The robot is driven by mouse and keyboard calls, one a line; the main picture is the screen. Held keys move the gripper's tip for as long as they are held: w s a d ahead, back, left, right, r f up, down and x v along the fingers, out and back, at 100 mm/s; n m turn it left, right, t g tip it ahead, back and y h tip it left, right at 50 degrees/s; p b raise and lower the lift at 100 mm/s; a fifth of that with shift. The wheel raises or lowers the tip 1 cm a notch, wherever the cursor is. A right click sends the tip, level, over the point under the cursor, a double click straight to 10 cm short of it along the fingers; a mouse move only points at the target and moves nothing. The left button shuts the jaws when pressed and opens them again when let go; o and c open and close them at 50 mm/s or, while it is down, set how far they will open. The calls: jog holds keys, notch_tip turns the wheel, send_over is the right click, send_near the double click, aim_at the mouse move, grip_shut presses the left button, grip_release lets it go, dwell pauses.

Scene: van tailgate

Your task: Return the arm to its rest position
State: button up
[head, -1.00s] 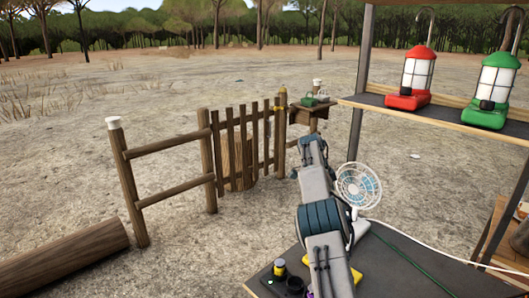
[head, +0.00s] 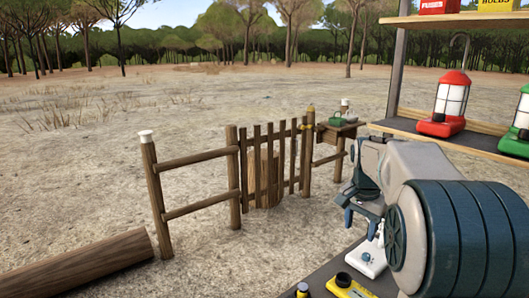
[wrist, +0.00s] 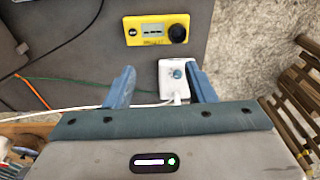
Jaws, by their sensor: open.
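My gripper (head: 362,212) is open and points down over the dark tailgate surface, with my arm folded close to the head camera at the right. In the wrist view its two blue fingers (wrist: 162,88) are spread apart with nothing held between them. A white device with a blue round part (wrist: 177,76) shows beyond the fingers, close to the right one. It also shows in the head view (head: 366,262) below the gripper, partly hidden by my arm. I cannot tell the exact gap between the fingers and this device.
A yellow device (wrist: 156,28) lies on the dark surface (wrist: 75,45). A shelf (head: 470,146) with a red lantern (head: 444,106) and a green lantern (head: 517,128) stands at the right. A white cable and a green cord (wrist: 70,79) cross the surface. A wooden gate (head: 275,165) stands beyond.

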jog(key=s+a+f+n, duration=0.1)
jog(key=s+a+n, duration=0.2)
jog(key=s, duration=0.5)
jog(key=s+a+f+n, duration=0.2)
jog(key=s+a+n, duration=0.1)
jog(key=s, duration=0.6)
jog(key=s+a+f+n+t+p, duration=0.1)
jog(key=s+a+f+n, duration=0.1)
jog(key=s, duration=0.6)
jog(key=shift+s+a+f+n+y, duration=0.25)
jog(key=shift+a+n+y, duration=0.25)
jog(key=shift+n, duration=0.3)
